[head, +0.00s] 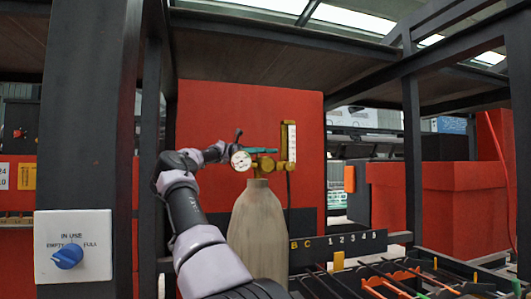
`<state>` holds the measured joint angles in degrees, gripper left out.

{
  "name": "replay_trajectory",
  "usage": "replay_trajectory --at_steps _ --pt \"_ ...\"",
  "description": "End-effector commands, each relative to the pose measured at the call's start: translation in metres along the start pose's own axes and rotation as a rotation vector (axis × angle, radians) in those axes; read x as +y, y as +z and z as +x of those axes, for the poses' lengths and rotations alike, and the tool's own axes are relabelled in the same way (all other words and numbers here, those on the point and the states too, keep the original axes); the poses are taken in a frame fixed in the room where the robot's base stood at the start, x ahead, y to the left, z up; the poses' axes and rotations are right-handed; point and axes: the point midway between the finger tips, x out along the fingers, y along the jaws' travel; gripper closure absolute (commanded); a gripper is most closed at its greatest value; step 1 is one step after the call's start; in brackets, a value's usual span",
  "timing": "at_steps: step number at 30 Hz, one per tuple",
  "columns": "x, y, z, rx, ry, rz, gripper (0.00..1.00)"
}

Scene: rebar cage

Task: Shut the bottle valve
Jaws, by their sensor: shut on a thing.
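The bottle (258,230) is a pale beige cylinder standing upright in the middle of the head view. Brass valve fittings (264,164) sit on its neck, with a round white gauge (241,161) on their left and an upright flow tube (288,142) on their right. A slim teal part (262,151) shows just above the brass. My arm reaches up from the bottom and bends right at the bottle's top. My gripper (244,151) is at the valve, shut on it; its fingertips are partly hidden behind the gauge, so the exact contact is unclear.
A dark post (85,110) at the left carries a white panel with a blue knob (68,256). A red panel (210,100) stands behind the bottle. A dark rack (335,247) with several coloured-handled rods is at the lower right. Another dark post (412,150) stands right.

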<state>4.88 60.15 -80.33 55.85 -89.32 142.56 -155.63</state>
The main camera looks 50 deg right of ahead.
Motion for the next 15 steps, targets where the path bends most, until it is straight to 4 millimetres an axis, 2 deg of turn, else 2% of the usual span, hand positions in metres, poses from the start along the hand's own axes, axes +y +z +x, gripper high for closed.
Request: replay_trajectory --at_steps 6,15 --pt "-0.0021 0.0013 0.0008 -0.002 -0.075 0.004 0.72" --pt "-0.0028 -0.0001 -0.0006 0.001 -0.094 0.001 0.72"
